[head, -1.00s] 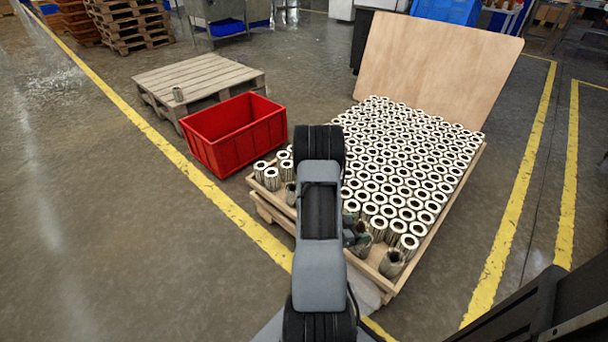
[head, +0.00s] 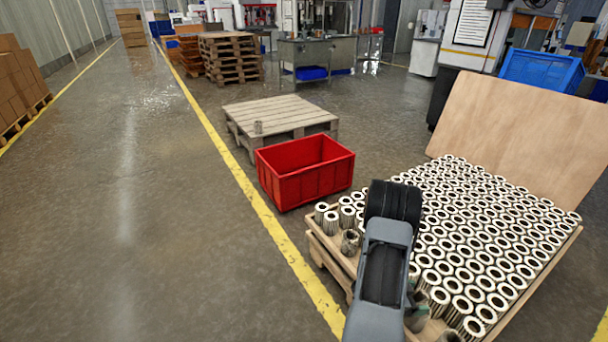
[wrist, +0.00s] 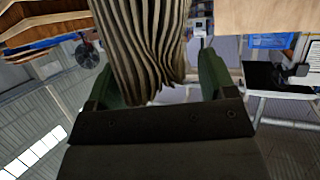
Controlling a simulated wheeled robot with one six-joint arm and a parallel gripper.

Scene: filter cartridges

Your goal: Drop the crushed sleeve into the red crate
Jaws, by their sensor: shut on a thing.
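The crushed sleeve (wrist: 145,40) fills the upper middle of the wrist view. It is a beige pleated cylinder with its pleats bent and wavy. My gripper (wrist: 158,78) is shut on it, with a green finger on each side. In the head view my arm hides most of the gripper and I cannot clearly make out the held sleeve. The red crate (head: 310,187) stands on the floor left of my arm, open at the top. It looks empty as far as I can see inside.
A wooden pallet (head: 318,240) holds many upright sleeves (head: 480,230), with a few loose ones at its left corner. A tan board (head: 515,130) leans behind it. Floor left of the yellow line is clear.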

